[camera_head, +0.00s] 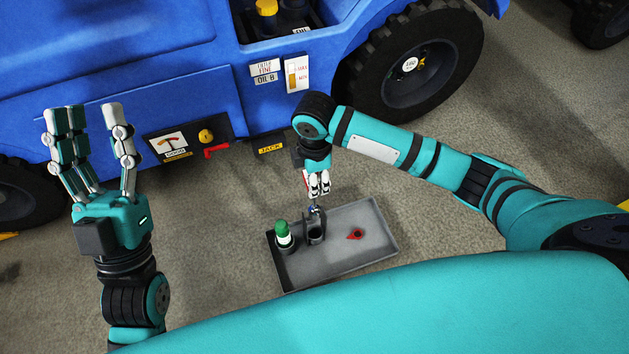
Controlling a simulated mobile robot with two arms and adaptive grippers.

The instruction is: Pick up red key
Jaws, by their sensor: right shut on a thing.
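A small flat red piece with a dark middle, likely the red key (355,234), lies in the right half of a grey tray (372,258) on the floor. My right gripper (318,192) points down over the tray's back edge, left of the red piece and apart from it. It is shut on a small dark metallic thing (315,210), mostly hidden by the fingers; its exact shape is unclear. My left gripper (88,110) is raised at the left with fingers up and spread, open and empty.
A green-capped white bottle (283,235) and a dark cup-like holder (316,234) stand in the tray's left part. Floor right of the tray is clear.

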